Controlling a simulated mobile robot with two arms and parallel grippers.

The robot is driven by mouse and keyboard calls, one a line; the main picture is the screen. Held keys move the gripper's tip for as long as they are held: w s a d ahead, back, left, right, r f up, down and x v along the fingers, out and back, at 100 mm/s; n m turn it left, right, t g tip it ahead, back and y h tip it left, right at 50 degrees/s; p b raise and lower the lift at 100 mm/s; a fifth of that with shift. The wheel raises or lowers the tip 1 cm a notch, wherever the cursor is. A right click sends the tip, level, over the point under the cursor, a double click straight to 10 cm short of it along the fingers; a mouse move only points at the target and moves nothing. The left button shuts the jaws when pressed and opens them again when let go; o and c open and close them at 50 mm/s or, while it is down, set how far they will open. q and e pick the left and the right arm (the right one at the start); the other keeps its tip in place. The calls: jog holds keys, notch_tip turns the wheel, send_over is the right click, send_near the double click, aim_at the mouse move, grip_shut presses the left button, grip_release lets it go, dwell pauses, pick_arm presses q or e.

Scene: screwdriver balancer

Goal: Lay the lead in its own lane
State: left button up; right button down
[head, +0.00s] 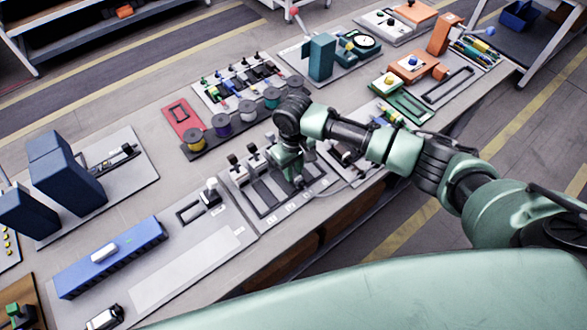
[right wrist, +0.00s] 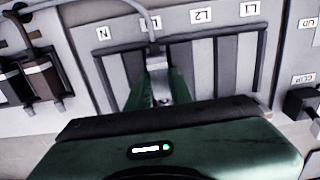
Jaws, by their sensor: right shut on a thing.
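My right gripper (head: 297,181) is over the black-framed lane tray (head: 262,205) near the bench's front edge. In the right wrist view my gripper (right wrist: 157,98) is shut on the end of a grey lead (right wrist: 154,57). The lead's cable runs out past the labels and loops to the left there. The held end is over the lane beside the N lane (right wrist: 112,80); that lane's label (right wrist: 150,24) is partly covered by the cable. The L2 label (right wrist: 200,15) and L1 label (right wrist: 249,9) mark the other lanes. I cannot tell whether the lead touches the lane floor. My left gripper is not in view.
Black-and-white clips (head: 252,151) stand behind the tray. A rack of coloured spools (head: 220,125) is farther back. A blue block (head: 112,258) lies on the panel to the left. A bare light strip (head: 187,270) is at the front left.

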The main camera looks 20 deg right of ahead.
jog(key=c, duration=1.2)
grip_release()
jog(key=shift+o, duration=0.2)
jog(key=shift+r+b, duration=0.55)
jog(key=shift+r, duration=3.35)
